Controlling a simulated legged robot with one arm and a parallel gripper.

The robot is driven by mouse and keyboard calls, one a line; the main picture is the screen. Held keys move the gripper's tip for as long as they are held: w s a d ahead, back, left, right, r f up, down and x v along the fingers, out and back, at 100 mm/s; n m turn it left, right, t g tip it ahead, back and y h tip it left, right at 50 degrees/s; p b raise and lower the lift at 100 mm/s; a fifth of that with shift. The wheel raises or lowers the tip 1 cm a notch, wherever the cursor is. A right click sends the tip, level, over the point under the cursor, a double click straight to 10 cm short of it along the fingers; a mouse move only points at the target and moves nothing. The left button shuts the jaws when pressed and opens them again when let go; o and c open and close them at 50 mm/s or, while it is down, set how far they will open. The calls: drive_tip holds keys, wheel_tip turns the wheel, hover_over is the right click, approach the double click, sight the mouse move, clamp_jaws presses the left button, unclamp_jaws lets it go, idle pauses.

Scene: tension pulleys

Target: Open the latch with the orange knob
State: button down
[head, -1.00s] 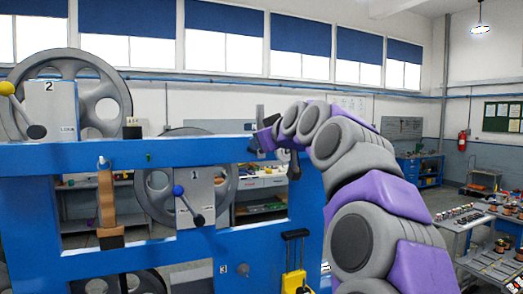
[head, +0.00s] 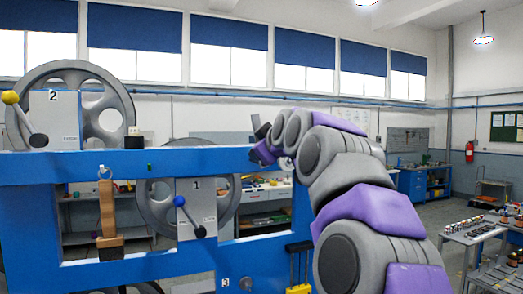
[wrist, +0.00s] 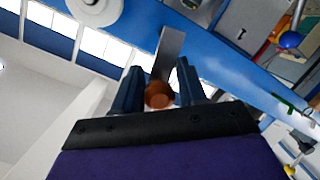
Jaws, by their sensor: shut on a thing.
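The orange knob (wrist: 158,95) is between the two dark fingers of my gripper (wrist: 160,74) in the wrist view, and the fingers are shut on it. A grey metal latch plate (wrist: 171,48) extends beyond the knob toward the blue frame (wrist: 225,52). In the head view my gripper (head: 262,146) is at the upper right part of the blue frame (head: 110,166).
Pulley wheels hang on the frame, with a yellow-knobbed lever (head: 10,98) at upper left and a blue-knobbed lever (head: 179,201) in the middle.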

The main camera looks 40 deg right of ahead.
drive_tip(key=shift+r, duration=0.15)
drive_tip(key=c, duration=1.1)
unclamp_jaws()
drive_tip(key=shift+o, duration=1.2)
drive_tip(key=shift+w+d, duration=0.1)
drive_tip(key=v, duration=1.7)
drive_tip(key=shift+f, duration=0.25)
